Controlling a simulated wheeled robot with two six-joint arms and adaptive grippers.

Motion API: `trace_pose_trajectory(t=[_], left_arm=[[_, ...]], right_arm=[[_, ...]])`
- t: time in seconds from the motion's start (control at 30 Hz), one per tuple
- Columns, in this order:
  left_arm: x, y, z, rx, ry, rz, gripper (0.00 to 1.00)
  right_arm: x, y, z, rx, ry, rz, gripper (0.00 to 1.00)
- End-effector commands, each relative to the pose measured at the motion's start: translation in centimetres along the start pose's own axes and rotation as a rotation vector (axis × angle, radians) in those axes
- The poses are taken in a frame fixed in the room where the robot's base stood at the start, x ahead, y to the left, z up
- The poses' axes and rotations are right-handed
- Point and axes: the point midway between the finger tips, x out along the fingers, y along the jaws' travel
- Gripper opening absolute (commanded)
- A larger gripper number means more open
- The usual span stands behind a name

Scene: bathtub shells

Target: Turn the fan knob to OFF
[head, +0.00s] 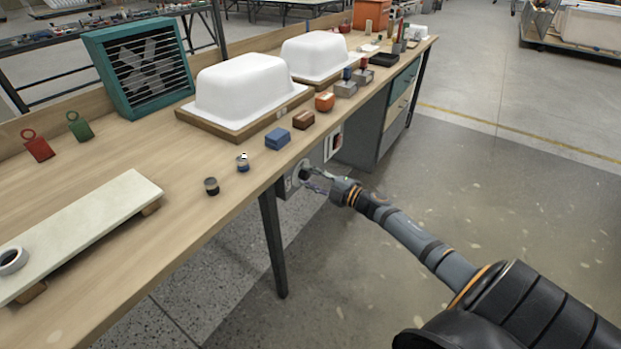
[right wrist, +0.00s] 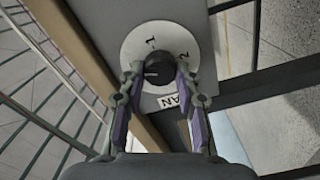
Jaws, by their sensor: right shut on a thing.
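The fan knob (right wrist: 160,66) is a black round knob on a pale round dial (right wrist: 136,46) with the marks 1 and 2. A white label (right wrist: 168,102), partly hidden by a finger, reads "AN". A short light line on the knob points left in the right wrist view. No OFF mark shows. My right gripper (right wrist: 158,80) has its fingertips closed on the knob's two sides. In the head view my right gripper (head: 312,180) is at the grey panel (head: 291,184) under the bench's front edge. My left gripper is not in view.
The teal fan (head: 140,65) stands at the bench's back. White tub shells (head: 240,88) (head: 314,55) sit on wooden boards. Small blocks and pots line the front edge. A bench leg (head: 272,240) stands below; the floor in front is clear.

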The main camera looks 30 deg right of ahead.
Motion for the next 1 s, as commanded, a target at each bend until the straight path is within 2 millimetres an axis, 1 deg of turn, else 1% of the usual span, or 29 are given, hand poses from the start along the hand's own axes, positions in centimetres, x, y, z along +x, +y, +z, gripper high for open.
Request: trace_pose_trajectory(t=[0.1,0.2,0.33,0.5,0.7,1.0], left_arm=[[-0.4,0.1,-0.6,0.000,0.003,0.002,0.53],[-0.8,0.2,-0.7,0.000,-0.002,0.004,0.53],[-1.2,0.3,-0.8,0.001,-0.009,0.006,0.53],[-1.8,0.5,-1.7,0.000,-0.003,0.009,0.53],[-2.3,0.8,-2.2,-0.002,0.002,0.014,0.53],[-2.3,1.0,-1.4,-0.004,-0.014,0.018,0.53]], right_arm=[[0.0,-0.2,0.0,-0.097,0.001,-0.001,0.01],[0.0,-0.3,0.0,-0.172,0.001,-0.002,0.01],[-0.1,-0.3,0.1,-0.254,0.000,-0.002,0.01],[-0.1,-0.3,0.1,-0.331,0.000,-0.003,0.01],[-0.1,-0.3,0.1,-0.381,0.000,-0.003,0.01],[-0.1,-0.3,0.1,-0.396,0.001,-0.003,0.01]])
